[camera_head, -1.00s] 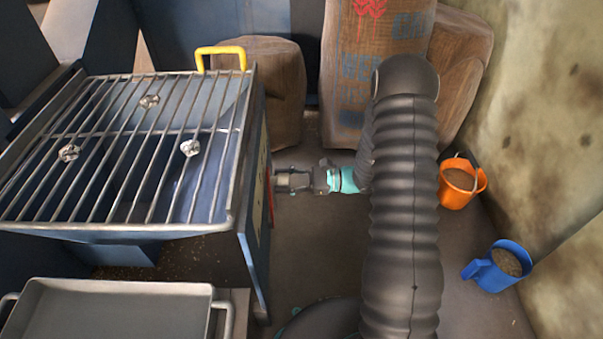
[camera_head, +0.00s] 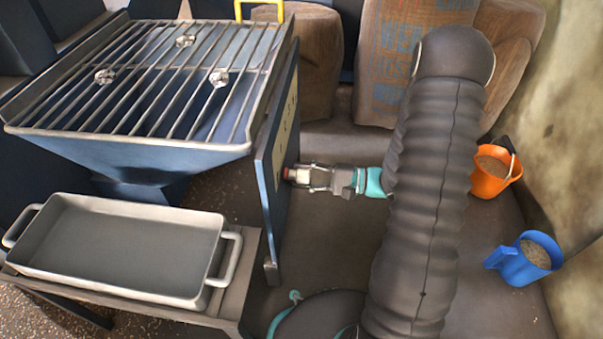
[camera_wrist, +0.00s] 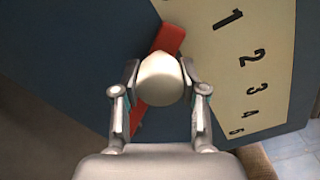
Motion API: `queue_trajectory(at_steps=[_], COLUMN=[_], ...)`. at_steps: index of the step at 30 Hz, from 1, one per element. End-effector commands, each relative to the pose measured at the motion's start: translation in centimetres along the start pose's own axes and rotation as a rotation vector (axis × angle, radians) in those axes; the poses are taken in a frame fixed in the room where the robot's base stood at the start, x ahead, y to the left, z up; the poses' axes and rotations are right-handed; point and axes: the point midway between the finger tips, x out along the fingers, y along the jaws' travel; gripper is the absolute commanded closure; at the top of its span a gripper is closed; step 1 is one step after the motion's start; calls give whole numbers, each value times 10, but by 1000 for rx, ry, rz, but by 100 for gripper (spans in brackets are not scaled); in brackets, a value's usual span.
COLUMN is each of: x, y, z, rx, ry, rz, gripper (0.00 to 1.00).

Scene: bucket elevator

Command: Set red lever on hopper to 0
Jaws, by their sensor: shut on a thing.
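The hopper (camera_head: 150,150) is a blue metal bin with a grating on top, at the left of the head view. Its side plate carries a cream scale (camera_wrist: 250,75) with black numbers, 1 near the top and larger ones below. The red lever (camera_wrist: 168,38) slants across the plate's blue part and the scale's left edge in the wrist view. Its cream knob (camera_wrist: 160,82) sits between my gripper's two fingers. My gripper (camera_head: 306,178) is shut on this knob at the hopper's right side. No 0 mark shows, and the lever's middle is hidden behind the knob.
A grey tray (camera_head: 62,208) stands on a low table at the front left. An orange bucket (camera_head: 490,182) and a blue jug (camera_head: 515,268) stand by the right wall. Sacks (camera_head: 375,95) stand behind. Some floor is free right of the hopper.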

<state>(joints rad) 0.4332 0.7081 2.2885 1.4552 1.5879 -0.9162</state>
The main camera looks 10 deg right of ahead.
Motion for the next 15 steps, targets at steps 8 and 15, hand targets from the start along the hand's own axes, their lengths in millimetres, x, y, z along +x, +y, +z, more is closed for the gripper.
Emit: queue_trajectory(at_steps=[8, 15], x=[2, 3], y=[8, 10], z=[-2, -2], rx=[-67, -78], ry=[1, 0], rz=[1, 3], gripper=[100, 100])
